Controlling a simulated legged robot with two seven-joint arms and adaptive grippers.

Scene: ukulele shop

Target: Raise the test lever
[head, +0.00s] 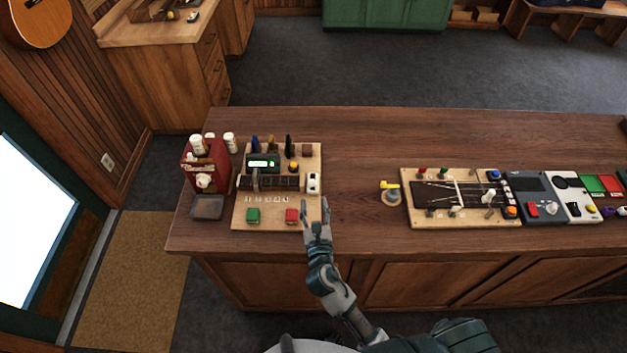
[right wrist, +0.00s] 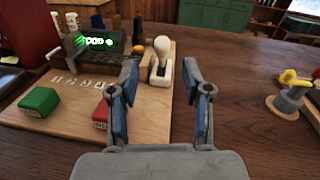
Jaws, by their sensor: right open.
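A white lever with a rounded knob (right wrist: 161,46) stands on a white base at the right edge of a wooden test board. In the head view the white lever unit (head: 313,184) is at the board's right side. My right gripper (head: 316,208) is open and empty, just in front of the lever. In the right wrist view the lever shows between and beyond the two fingers, apart from them. The knob looks upright there; the lever's exact angle is hard to tell. My left gripper is not in view.
The wooden board (head: 269,211) also holds a green button (head: 253,215), a red button (head: 292,216) and a lit green display (head: 262,163). A yellow-topped peg (head: 390,191) and a stringed fixture (head: 460,195) stand to the right. The tabletop between is clear.

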